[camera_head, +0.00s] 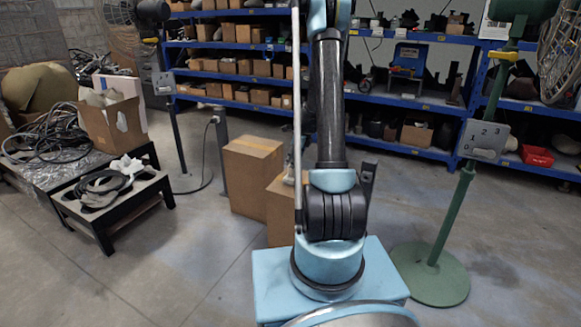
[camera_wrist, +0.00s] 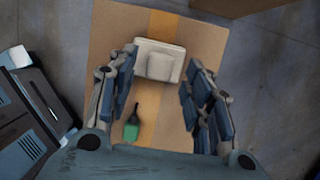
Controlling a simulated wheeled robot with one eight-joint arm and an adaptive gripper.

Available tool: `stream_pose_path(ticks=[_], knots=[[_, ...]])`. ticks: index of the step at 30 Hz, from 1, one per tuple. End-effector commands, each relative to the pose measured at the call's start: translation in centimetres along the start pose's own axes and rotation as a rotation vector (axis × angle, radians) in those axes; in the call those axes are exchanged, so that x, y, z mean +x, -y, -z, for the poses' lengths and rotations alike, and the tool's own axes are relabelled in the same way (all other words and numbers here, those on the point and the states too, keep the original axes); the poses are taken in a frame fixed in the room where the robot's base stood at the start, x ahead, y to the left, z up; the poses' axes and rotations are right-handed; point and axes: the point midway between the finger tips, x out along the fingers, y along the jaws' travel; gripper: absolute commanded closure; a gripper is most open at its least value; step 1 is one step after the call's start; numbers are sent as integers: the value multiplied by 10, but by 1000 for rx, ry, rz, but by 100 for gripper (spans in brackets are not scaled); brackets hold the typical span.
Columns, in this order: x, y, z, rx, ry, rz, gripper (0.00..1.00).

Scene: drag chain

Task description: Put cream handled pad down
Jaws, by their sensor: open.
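The cream handled pad (camera_wrist: 159,62) is a pale block with a raised grip. In the wrist view it lies on top of a cardboard box (camera_wrist: 108,45), across the brown tape strip. My gripper (camera_wrist: 158,88) is open, its fingers spread left and right of the pad's near part. No firm hold on the pad shows; I cannot tell whether the left finger touches its edge. In the head view my arm hides the gripper and most of the box top.
A green and black item (camera_wrist: 131,131) lies on the box near the left finger. Another cardboard box (camera_head: 250,170) stands alongside in the head view. A green fan stand (camera_head: 437,240) is at right, a low black table (camera_head: 115,205) at left, and blue shelves (camera_head: 405,150) behind.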

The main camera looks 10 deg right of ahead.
Motion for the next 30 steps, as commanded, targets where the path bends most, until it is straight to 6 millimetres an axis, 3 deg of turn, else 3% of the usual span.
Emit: stream_pose_path(ticks=[21,30], knots=[[-106,0,0,0,0,0,54],[-128,-1,0,-5,-1,1,54]])
